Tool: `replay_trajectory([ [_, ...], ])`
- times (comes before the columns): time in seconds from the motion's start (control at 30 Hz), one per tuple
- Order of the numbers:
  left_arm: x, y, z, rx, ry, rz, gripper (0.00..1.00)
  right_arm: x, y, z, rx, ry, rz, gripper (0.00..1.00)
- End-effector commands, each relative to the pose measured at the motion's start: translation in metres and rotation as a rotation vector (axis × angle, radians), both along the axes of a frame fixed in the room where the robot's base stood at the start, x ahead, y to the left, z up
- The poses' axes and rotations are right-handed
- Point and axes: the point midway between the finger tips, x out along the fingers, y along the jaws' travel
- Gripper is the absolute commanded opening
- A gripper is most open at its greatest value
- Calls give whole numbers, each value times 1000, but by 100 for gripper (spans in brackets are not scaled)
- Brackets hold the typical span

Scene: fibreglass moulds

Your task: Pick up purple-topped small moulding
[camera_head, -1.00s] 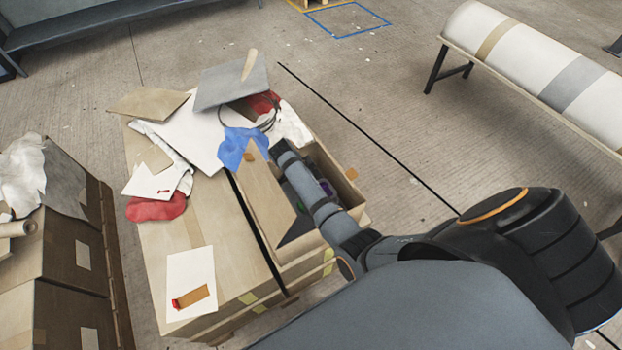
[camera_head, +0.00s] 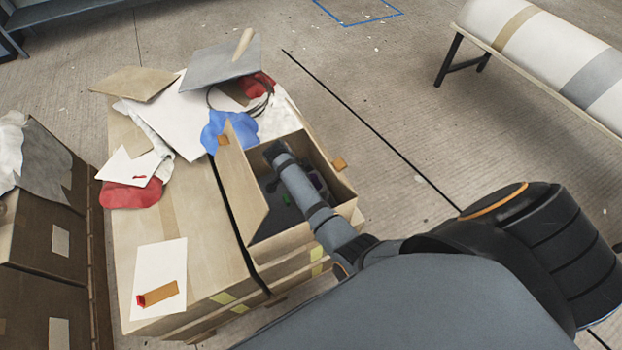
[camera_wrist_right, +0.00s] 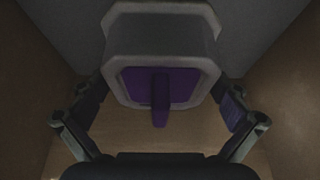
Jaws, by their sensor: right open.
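The small moulding (camera_wrist_right: 115,45) has a pale grey angular rim around a purple top with a raised purple handle (camera_wrist_right: 160,97). It sits inside an open cardboard box (camera_head: 262,226). My right gripper (camera_wrist_right: 161,108) is open, with one finger on each side of the moulding's near end in the wrist view; I cannot tell whether the fingers touch it. In the head view my right arm reaches down into the box and hides most of the moulding. My left gripper is not in view.
The box walls stand close around my right gripper, with a raised flap (camera_head: 238,180) on the left. Blue cloth (camera_head: 222,128), a grey sheet (camera_head: 215,65) and papers lie on the cartons. A bench with a white roll (camera_head: 535,38) stands at upper right.

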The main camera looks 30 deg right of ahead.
Motion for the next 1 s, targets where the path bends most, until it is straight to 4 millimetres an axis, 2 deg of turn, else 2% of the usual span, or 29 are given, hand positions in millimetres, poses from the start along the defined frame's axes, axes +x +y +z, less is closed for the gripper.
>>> replay_trajectory([
  [0.03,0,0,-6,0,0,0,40,0,1,-6,1,0,-1,100],
  [0.33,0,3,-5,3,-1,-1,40,-1,2,-5,0,-1,-3,100],
  [0.7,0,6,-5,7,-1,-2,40,-1,1,-5,-1,0,-3,52],
  [1.0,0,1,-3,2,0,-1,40,-1,1,-5,0,1,-2,52],
])
